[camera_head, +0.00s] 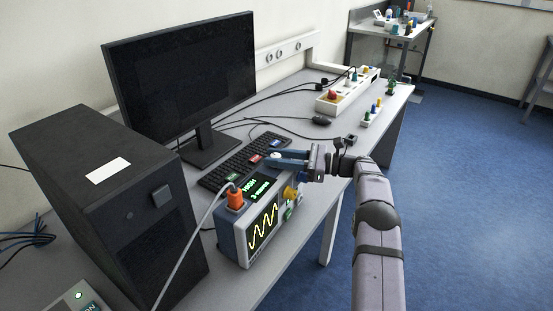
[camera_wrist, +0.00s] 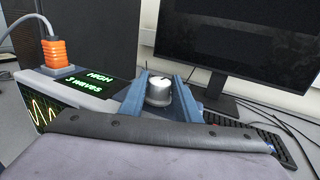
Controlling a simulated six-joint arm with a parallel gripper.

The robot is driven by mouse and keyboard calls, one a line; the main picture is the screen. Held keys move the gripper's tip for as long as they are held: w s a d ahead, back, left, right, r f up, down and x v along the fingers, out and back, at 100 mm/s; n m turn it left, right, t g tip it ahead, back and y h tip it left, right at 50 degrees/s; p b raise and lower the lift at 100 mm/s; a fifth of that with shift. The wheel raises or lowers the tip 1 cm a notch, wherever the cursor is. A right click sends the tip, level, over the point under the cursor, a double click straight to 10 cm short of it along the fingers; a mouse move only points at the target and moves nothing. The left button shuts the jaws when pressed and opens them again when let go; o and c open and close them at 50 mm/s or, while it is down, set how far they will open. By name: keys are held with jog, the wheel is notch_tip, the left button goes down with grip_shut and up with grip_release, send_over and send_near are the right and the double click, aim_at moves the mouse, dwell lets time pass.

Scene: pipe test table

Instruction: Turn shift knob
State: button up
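A grey-blue test device (camera_head: 247,247) stands on the table. Its top display (camera_head: 262,188) reads "HIGH" and "3 WAVES", and its front screen (camera_head: 263,227) shows a yellow wave. A silver knob with a white top (camera_wrist: 159,90) stands beyond the display; its white top also shows in the head view (camera_head: 275,156). My gripper (camera_head: 282,160) has its two blue fingers on either side of this knob, close to its sides. In the wrist view the fingers (camera_wrist: 160,92) frame the knob; I cannot tell whether both touch it. The knob's base is partly hidden.
An orange plug with a grey cable (camera_head: 235,197) sits on the device's top left. A yellow knob (camera_head: 290,192) is at its right end. A keyboard (camera_head: 240,160), monitor (camera_head: 185,75) and black computer case (camera_head: 120,205) stand close behind and left. The floor at right is clear.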

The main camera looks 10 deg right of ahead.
jog(key=shift+o, duration=1.2)
jog(key=shift+d, duration=0.1)
jog(key=shift+b+v, duration=0.65)
jog(key=shift+v, duration=2.95)
jog(key=shift+r, duration=0.1)
